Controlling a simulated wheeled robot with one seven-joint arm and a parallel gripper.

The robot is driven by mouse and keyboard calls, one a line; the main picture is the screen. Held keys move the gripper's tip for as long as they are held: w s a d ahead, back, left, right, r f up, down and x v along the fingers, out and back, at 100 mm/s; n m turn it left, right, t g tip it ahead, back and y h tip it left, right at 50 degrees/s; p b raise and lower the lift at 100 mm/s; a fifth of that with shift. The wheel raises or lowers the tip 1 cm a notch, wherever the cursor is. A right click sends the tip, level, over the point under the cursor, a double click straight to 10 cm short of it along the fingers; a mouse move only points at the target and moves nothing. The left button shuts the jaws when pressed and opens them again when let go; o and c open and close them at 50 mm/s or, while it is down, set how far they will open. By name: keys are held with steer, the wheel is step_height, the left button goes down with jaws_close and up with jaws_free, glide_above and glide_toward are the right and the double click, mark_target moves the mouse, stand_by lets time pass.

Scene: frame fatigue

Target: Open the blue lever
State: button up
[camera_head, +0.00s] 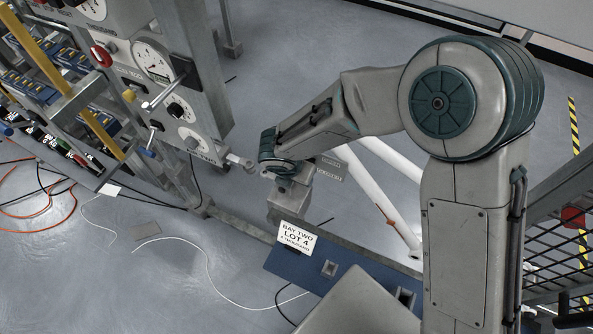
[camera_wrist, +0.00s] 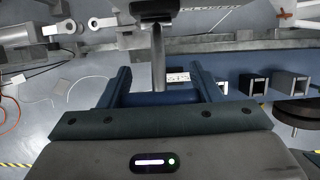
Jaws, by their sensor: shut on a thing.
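In the wrist view my gripper (camera_wrist: 161,82) has its two dark blue fingers either side of a blue bar (camera_wrist: 160,99), which seems to be the blue lever's grip. A grey stem (camera_wrist: 158,55) runs from between the fingers to a black block (camera_wrist: 151,10) at the top edge. The fingers are shut on the bar; the exact contact is partly hidden. In the head view my wrist is right of the gauge panel (camera_head: 140,75), near its lower edge, and hides the fingers. A small blue-tipped handle (camera_head: 147,152) shows at the panel's lower left.
The panel bears a red knob (camera_head: 101,55), a yellow-tipped handle (camera_head: 129,95) and round gauges (camera_head: 152,60). A low blue base (camera_head: 345,290) with a white sign (camera_head: 297,238) stands below my wrist. Orange and white cables lie on the floor at left. A mesh rail (camera_head: 565,240) stands at right.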

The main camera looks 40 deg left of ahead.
steer(key=shift+a, duration=0.1)
steer(key=o, duration=1.4)
steer(key=shift+r, duration=0.15)
steer(key=shift+s+r, duration=0.1)
steer(key=shift+r, duration=0.25)
steer(key=shift+b+v, duration=0.75)
steer(key=shift+v, duration=0.3)
steer(key=s+d+b, duration=0.1)
steer(key=s, duration=0.2)
steer(key=s+d+b, duration=0.1)
steer(key=s, duration=0.3)
steer(key=s+d+b, duration=0.1)
steer(key=s+d, duration=0.1)
steer(key=s, duration=0.2)
steer(key=shift+s, duration=0.25)
